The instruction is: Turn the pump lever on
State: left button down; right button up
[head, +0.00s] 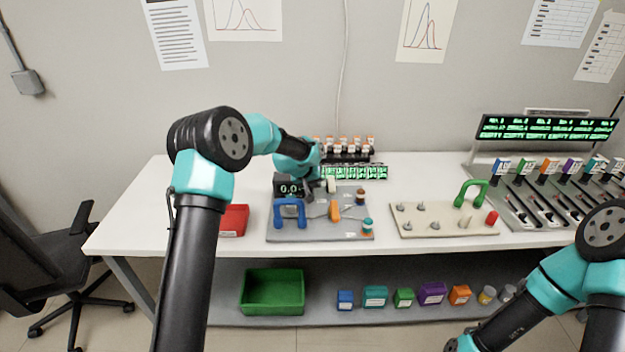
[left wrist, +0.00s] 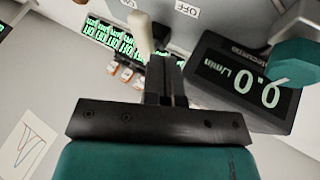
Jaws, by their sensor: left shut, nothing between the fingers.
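The pump lever is a cream-white handle (head: 331,185) on the grey pump board (head: 290,236). In the left wrist view the lever (left wrist: 143,32) stands up beside a plate with an OFF label (left wrist: 187,8). A dark display box (head: 289,187) by it reads 0.0; in the left wrist view the display (left wrist: 240,82) shows 0.0 L/min. My left gripper (left wrist: 166,75) is shut and empty, its fingertips close beside the lever; whether they touch it I cannot tell. In the head view my left arm partly hides that area. My right gripper is out of view below the bottom edge.
A blue handle (head: 290,212) and an orange part (head: 334,211) sit on the board. Small orange-capped bottles (head: 350,141) and green displays (head: 355,172) stand behind. A red tray (head: 233,220) lies left. A beige board with a green handle (head: 470,192) is right.

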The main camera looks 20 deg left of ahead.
aim_at(332, 187)
pick_arm(q)
jog(key=shift+x, duration=2.75)
jog(key=shift+d, duration=0.1)
